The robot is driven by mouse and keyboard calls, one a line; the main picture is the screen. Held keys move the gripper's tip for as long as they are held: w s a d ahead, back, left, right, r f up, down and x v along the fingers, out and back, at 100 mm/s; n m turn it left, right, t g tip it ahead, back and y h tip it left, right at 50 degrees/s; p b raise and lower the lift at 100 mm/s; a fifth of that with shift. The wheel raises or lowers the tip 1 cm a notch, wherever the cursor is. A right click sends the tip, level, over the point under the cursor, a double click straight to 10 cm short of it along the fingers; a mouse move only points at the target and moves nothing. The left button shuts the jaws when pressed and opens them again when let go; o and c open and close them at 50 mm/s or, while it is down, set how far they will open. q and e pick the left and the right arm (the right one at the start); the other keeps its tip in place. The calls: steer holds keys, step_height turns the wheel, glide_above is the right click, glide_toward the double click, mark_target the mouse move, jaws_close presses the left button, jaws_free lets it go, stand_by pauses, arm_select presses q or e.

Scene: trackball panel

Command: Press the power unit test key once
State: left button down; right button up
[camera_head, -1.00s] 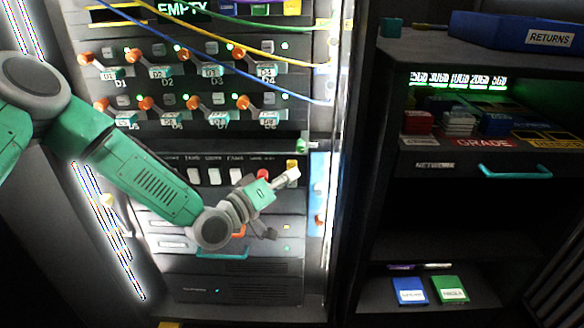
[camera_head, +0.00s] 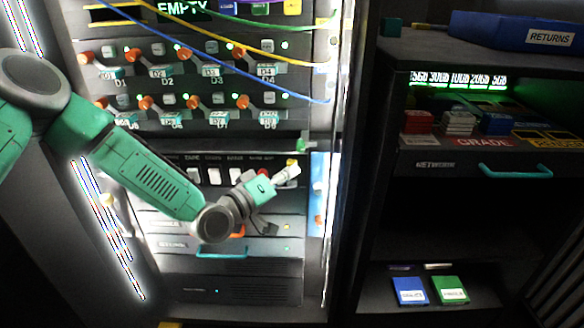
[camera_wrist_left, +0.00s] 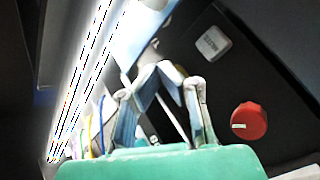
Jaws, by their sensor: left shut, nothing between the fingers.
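The power unit is the dark panel (camera_head: 170,159) with a row of white rocker switches (camera_head: 214,176) and a red knob (camera_head: 263,174). A small yellow key (camera_head: 291,162) at its right end looks like the test key, though its label is unreadable. My left gripper (camera_head: 293,171) is shut and empty, its tips just in front of and below the yellow key, partly covering it. I cannot tell whether they touch. In the left wrist view the fingers (camera_wrist_left: 158,70) point at the panel, left of the red knob (camera_wrist_left: 249,121). My right gripper is not in view.
Cables, including a blue cable (camera_head: 240,80), hang across the drive rows above. A bright strip and the rack's right edge (camera_head: 335,200) are close to the gripper. A dark shelf unit (camera_head: 400,180) with a blue returns bin (camera_head: 500,27) stands to the right.

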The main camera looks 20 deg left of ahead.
arm_select(q)
steer(key=shift+w+a, duration=0.1)
steer(key=shift+w, duration=0.15)
steer(key=shift+s, duration=0.1)
stand_by(0.5)
steer(key=shift+s+d, duration=0.25)
steer(key=shift+s, duration=0.45)
steer(key=shift+s+d+p, duration=0.2)
steer(key=shift+s+p, duration=0.1)
steer(key=shift+s, duration=0.5)
steer(key=shift+s+d+p, duration=0.25)
steer(key=shift+s, duration=0.55)
steer(key=shift+s+d+p, duration=0.2)
steer(key=shift+s+p, duration=0.1)
steer(key=shift+s, duration=0.5)
